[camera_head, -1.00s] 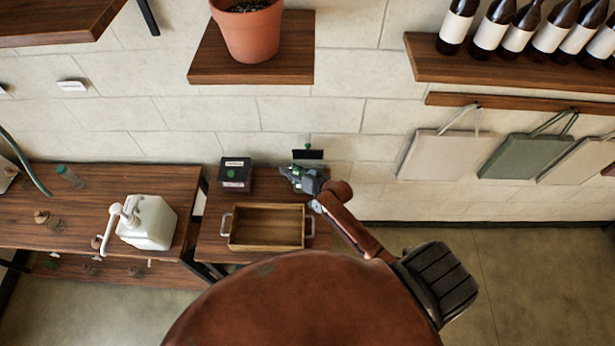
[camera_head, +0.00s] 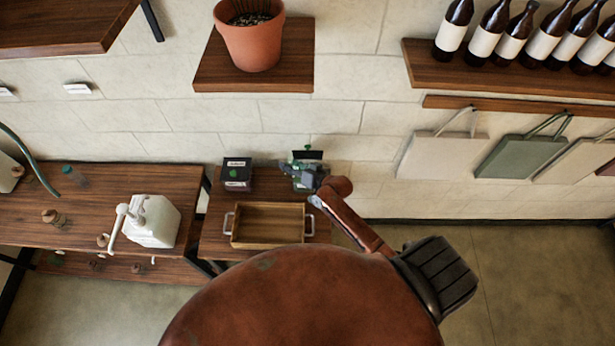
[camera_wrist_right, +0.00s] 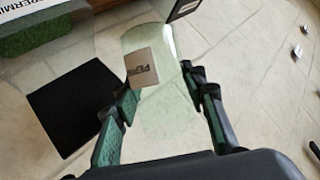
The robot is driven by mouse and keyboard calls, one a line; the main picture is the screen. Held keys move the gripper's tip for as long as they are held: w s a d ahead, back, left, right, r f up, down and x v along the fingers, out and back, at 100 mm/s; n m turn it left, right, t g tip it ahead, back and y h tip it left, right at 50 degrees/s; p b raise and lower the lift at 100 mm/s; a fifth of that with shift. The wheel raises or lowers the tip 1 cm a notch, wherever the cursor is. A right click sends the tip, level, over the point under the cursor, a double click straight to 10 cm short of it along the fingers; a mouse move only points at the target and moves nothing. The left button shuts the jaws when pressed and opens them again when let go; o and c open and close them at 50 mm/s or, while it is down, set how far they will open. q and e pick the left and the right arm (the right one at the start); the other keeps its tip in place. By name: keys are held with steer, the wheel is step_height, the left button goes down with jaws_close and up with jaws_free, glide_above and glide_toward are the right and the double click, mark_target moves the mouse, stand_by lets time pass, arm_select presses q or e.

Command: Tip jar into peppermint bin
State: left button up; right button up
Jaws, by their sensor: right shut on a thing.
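My right gripper (camera_wrist_right: 163,92) is shut on a clear, pale green glass jar (camera_wrist_right: 165,125) with a tan label whose visible letters start with PE. I see no contents in the jar. The peppermint bin shows at the upper left of the right wrist view, as a green mass (camera_wrist_right: 45,32) with a white label partly reading "PPERMI". The jar is to the right of it in that view. In the head view my right gripper (camera_head: 310,181) is at the back right of the small table, in front of green things; the jar is hard to make out there. My left gripper is out of view.
A wooden tray (camera_head: 268,243) with metal handles lies on the small table (camera_head: 213,235). A black box (camera_head: 237,174) stands behind it. A white pump container (camera_head: 155,221) is on the left table. A potted plant (camera_head: 252,42) stands on a shelf above.

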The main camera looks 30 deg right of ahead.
steer(key=shift+a+r+n+h+p, duration=0.15)
steer(key=shift+n+h+p, duration=0.15)
steer(key=shift+p, duration=0.35)
steer(key=shift+n+h+p, duration=0.3)
steer(key=shift+n+p, duration=0.05)
steer(key=shift+n, duration=0.05)
steer(key=shift+n+h, duration=0.3)
steer(key=shift+n, duration=0.1)
steer(key=shift+n+t+h, duration=0.4)
steer(key=shift+n, duration=0.2)
